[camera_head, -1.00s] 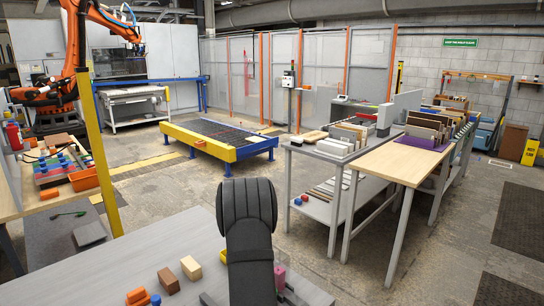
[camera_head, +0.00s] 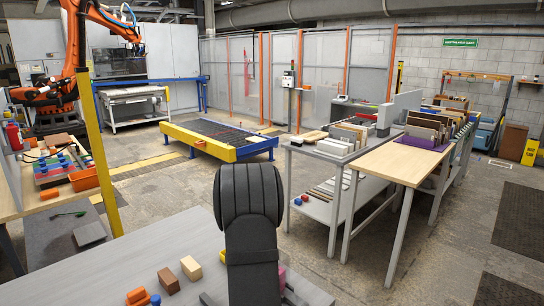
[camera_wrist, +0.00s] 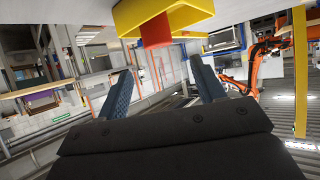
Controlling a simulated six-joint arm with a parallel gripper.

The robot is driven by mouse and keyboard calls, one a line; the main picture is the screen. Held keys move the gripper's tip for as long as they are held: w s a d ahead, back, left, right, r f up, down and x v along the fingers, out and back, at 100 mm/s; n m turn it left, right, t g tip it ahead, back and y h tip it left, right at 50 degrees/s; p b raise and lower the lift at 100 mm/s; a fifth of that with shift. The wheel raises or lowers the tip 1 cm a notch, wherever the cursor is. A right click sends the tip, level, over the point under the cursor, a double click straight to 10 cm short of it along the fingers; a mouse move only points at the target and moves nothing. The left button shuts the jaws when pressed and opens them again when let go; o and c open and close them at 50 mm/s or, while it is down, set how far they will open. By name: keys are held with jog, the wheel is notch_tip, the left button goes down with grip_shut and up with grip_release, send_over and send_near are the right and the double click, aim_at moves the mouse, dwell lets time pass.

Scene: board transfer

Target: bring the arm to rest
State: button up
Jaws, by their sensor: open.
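My dark grey arm stands at the bottom centre in the head view, raised over the grey table (camera_head: 100,275). It hides my gripper there. In the wrist view my gripper (camera_wrist: 162,68) shows two blue-grey fingers spread wide apart. Nothing is held between them. A yellow piece with a red block-like part (camera_wrist: 153,25) is in view beyond the fingertips at the top; I cannot tell what it is or how far off.
On the table left of my arm are a tan block (camera_head: 191,267), a brown block (camera_head: 168,280), an orange block (camera_head: 137,296) and a small blue piece (camera_head: 155,300). A pink piece (camera_head: 282,277) is partly hidden by my arm. A wooden-topped bench (camera_head: 400,160) stands at right.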

jog(key=v, duration=1)
jog(key=x, duration=1.7)
jog(key=shift+w+f, duration=0.2)
jog(key=shift+w, duration=0.1)
jog(key=r, duration=0.6)
jog(key=shift+s+a+r, duration=0.25)
jog(key=shift+s+r, duration=0.1)
jog(key=s+a, duration=0.4)
jog(key=s, duration=0.8)
jog(key=s+a, duration=0.5)
jog(key=s, duration=0.8)
jog(key=shift+a, duration=0.35)
jog(key=shift+c, duration=0.3)
